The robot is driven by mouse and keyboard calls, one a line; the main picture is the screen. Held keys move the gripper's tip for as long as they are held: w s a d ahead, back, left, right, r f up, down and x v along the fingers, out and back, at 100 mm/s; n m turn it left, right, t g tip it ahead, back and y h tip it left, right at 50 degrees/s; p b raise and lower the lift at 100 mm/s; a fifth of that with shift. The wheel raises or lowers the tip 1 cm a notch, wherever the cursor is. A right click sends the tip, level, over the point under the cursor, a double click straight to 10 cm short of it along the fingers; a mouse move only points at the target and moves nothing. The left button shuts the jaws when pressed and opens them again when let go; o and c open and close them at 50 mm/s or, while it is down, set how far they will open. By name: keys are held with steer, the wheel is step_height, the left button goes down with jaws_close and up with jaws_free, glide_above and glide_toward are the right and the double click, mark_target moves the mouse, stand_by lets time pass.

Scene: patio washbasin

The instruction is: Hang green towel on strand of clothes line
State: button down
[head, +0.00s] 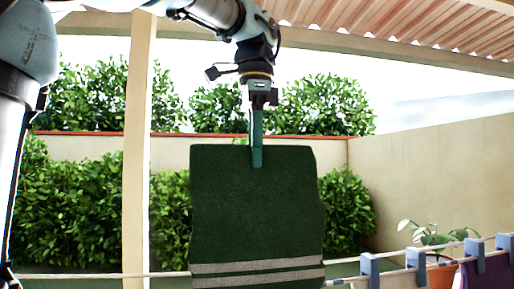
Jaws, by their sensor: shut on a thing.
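The green towel (256,215) hangs flat and upright in the middle of the head view, with two pale stripes near its bottom. My gripper (256,155) points down and is shut on the towel's top edge near the middle. A strand of the clothes line (90,275) runs across the bottom of the view. The towel's lower part hides the middle of this strand, so the towel is on the near side of it there. I cannot tell whether they touch. The towel's bottom end is near the picture's lower edge.
Blue clothespins (415,265) hold a white cloth (395,280) and a dark purple cloth (490,274) on the line at right. A potted plant (438,272) stands behind them. A cream post (137,150) rises at left. The line's left stretch is bare.

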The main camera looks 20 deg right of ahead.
steer(key=shift+w, duration=0.15)
steer(key=shift+w+d, duration=0.2)
steer(key=shift+w, duration=0.85)
steer(key=shift+w+d, duration=0.2)
steer(key=shift+w, duration=0.8)
step_height(320, 180, down, 28)
steer(key=b, duration=1.9)
steer(key=shift+f, duration=0.25)
steer(key=c, duration=0.6)
jaws_free()
